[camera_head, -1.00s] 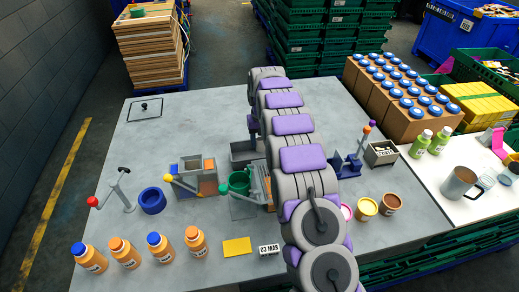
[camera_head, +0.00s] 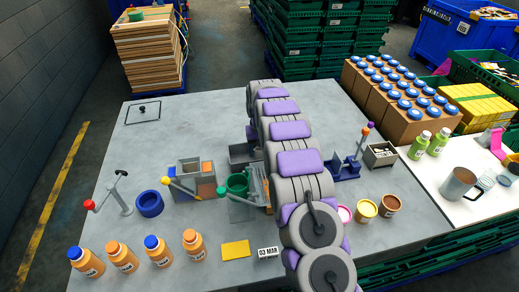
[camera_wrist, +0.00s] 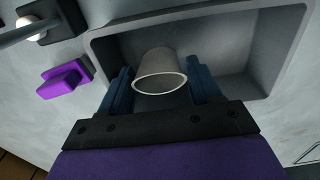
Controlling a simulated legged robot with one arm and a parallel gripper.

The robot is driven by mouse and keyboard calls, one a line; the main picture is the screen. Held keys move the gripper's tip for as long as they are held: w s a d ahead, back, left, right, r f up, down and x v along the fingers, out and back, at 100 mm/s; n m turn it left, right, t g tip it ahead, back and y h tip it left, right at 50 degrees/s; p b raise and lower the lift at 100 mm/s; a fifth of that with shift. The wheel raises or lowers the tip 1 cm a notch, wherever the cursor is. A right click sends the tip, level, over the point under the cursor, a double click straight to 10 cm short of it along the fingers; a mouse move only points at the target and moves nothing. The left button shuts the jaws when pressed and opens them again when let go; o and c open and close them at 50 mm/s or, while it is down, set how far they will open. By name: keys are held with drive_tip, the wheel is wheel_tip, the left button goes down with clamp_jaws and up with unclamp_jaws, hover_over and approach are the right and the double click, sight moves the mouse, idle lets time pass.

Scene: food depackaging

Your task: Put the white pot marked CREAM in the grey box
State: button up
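In the wrist view a white pot (camera_wrist: 160,72) sits between the two blue fingers of my gripper (camera_wrist: 160,88), its rim touching or nearly touching both. The pot's open rim faces the camera, and no marking can be read. Beyond it is the grey box (camera_wrist: 255,88), an open shallow tray; the pot appears over its inside, but its height above the floor is hard to tell. In the head view the grey box (camera_head: 238,150) shows just left of my arm. My gripper and the pot are hidden there behind my arm.
A blue clamp (camera_head: 345,168) and small tray (camera_head: 380,154) stand right of my arm. Orange bottles (camera_head: 122,257) line the front. The table's back left is mostly clear.

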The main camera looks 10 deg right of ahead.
sight(260, 148)
wheel_tip(260, 148, up, 12)
drive_tip(key=p, duration=0.2)
drive_tip(key=shift+r+p, duration=0.2)
drive_tip(key=shift+p, duration=0.1)
drive_tip(key=s+a+r, duration=0.1)
drive_tip(key=s+r, duration=0.5)
drive_tip(key=s, duration=0.5)
drive_tip(key=s+r, duration=0.6)
drive_tip(key=s, duration=0.6)
drive_tip(key=s+f+g, duration=0.1)
drive_tip(key=s+f, duration=0.1)
drive_tip(key=s, duration=1.3)
drive_tip(key=s+f, duration=0.2)
drive_tip(key=s, duration=1.3)
drive_tip(key=shift+s+a+g, duration=0.15)
drive_tip(key=shift+s+g, duration=0.25)
